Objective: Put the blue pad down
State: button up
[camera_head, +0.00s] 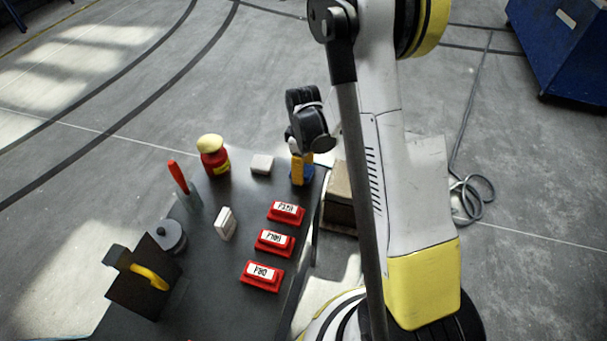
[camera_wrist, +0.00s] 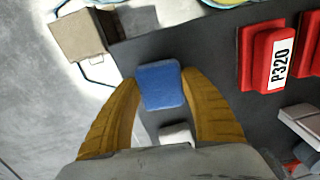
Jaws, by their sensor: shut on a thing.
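The blue pad (camera_wrist: 161,86) is a small rounded block between my gripper's two yellow fingers in the wrist view. My gripper (camera_wrist: 161,76) is shut on its sides. In the head view my gripper (camera_head: 302,167) points down at the back right corner of the dark table (camera_head: 215,270). A little of the blue pad (camera_head: 304,181) shows below the fingers there. The pad appears low over or on the tabletop; I cannot tell whether it touches it.
Red labelled blocks (camera_head: 275,241) stand in a row along the table's right side. A pale block (camera_head: 262,165) lies left of my gripper. A red bottle (camera_head: 214,160) and another white block (camera_head: 226,223) stand farther left. A brown box (camera_head: 339,205) is beside the table.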

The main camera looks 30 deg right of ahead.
jog(key=shift+f, duration=0.65)
jog(key=shift+r, duration=0.15)
jog(key=shift+c, duration=0.5)
jog(key=o, duration=1.3)
jog(key=r+p, duration=0.1)
jog(key=r, duration=0.2)
jog(key=r+p, duration=0.2)
jog(key=r, duration=0.2)
jog(key=r+p, duration=0.1)
jog(key=r, duration=0.2)
jog(key=shift+w+a+r, duration=0.15)
jog(key=shift+a+r, duration=0.1)
jog(key=s+a+r+m+t, duration=0.2)
jog(key=s+a+r, duration=0.1)
jog(key=r, duration=0.4)
jog(key=s+a+r+m+t, duration=0.1)
jog(key=s+a+r+m, duration=0.2)
jog(key=r, duration=0.5)
jog(key=s+a+r+m+t, duration=0.3)
jog(key=s+a+r+t, duration=0.1)
jog(key=s, duration=0.6)
jog(key=shift+r, duration=0.15)
